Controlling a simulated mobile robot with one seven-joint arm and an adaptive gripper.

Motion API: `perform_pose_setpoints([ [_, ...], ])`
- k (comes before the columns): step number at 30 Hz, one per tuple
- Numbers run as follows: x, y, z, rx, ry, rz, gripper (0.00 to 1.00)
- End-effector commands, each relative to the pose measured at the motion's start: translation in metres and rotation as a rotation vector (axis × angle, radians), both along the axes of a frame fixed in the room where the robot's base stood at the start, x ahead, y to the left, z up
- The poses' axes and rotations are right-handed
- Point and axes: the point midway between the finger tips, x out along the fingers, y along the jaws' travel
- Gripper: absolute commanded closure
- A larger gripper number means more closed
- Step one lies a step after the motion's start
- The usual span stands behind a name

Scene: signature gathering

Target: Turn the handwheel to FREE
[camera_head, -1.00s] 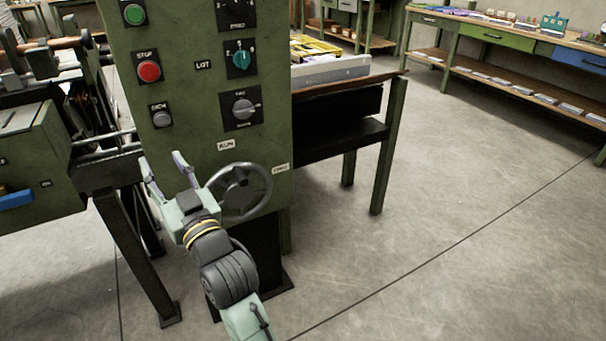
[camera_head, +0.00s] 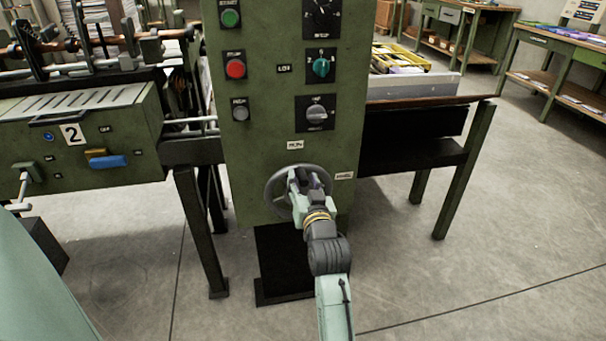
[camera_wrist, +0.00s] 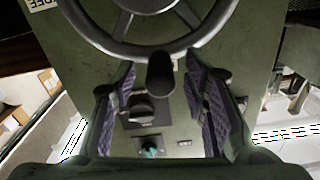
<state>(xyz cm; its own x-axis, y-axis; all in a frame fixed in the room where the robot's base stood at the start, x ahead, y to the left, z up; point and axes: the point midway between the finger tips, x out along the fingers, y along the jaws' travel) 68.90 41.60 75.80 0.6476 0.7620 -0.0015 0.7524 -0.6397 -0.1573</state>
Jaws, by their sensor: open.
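The grey handwheel (camera_head: 268,190) is on the lower front of the green control column. It also shows upside down at the top of the wrist view (camera_wrist: 150,50). A plate marked RUN (camera_head: 295,145) sits above the wheel. Another small plate (camera_head: 344,176) is to its right, too small to read; in the wrist view its letters (camera_wrist: 42,3) look like part of FREE. My gripper (camera_head: 306,180) is in front of the wheel and covers part of it. In the wrist view the wheel's dark crank knob (camera_wrist: 160,72) stands between my open fingers, with gaps on both sides.
Buttons and selector knobs, such as the red button (camera_head: 235,68) and the grey knob (camera_head: 316,113), are above the wheel. A machine with a blue lever (camera_head: 108,161) stands to the left.

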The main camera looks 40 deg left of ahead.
Motion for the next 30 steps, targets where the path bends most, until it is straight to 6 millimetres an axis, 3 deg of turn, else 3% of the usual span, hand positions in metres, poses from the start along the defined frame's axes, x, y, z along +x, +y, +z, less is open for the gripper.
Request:
perform_pose_setpoints([
  [5, 0.0098, 0.0128, 0.0004, -0.001, -0.001, 0.001, 0.59],
  [14, 0.0117, 0.0146, 0.0000, 0.001, -0.001, 0.000, 0.59],
  [30, 0.0116, 0.0143, -0.0001, 0.001, -0.001, 0.000, 0.94],
])
